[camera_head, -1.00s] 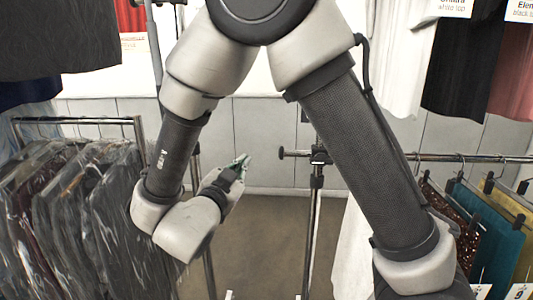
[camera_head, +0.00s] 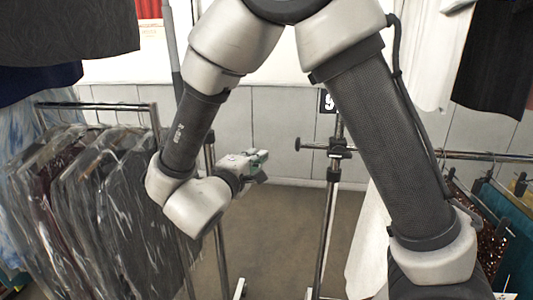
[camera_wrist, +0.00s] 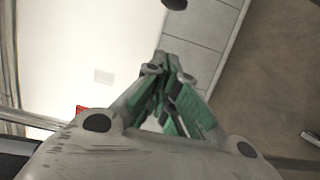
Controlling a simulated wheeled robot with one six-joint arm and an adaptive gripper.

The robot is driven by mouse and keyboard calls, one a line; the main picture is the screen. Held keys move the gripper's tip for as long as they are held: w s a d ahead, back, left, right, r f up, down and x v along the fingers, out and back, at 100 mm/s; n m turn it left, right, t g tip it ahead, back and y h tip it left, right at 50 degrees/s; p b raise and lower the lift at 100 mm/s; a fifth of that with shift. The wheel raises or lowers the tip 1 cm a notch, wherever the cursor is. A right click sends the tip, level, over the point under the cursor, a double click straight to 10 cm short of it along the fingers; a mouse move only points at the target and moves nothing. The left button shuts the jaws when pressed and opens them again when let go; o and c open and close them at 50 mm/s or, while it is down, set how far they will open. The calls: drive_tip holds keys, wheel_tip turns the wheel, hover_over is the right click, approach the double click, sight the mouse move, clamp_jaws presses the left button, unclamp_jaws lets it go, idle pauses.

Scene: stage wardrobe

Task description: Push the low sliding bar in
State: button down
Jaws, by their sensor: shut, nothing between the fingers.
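The low sliding bar (camera_head: 316,146) is a short dark metal rod with a round end cap (camera_head: 298,144) facing left. It passes through a clamp (camera_head: 340,148) on an upright rail post. My gripper (camera_head: 265,155) is left of the cap in the head view, at nearly the same picture height, pointing right, with a visible gap between them. Its green-padded fingers are shut and empty in the wrist view (camera_wrist: 172,68). A dark rounded end (camera_wrist: 174,4) at the top edge there may be the bar's cap; most of it is cut off.
Bagged garments (camera_head: 85,200) hang on a rack at left, close to my forearm. Another rail (camera_head: 480,155) with clipped clothes stands at right, and white cloth (camera_head: 372,245) hangs beside the post. Brown floor (camera_head: 275,225) is clear between the racks.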

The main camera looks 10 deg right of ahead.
drive_tip(key=w+d, duration=0.5)
drive_tip(key=d, duration=0.4)
drive_tip(key=shift+w, duration=0.15)
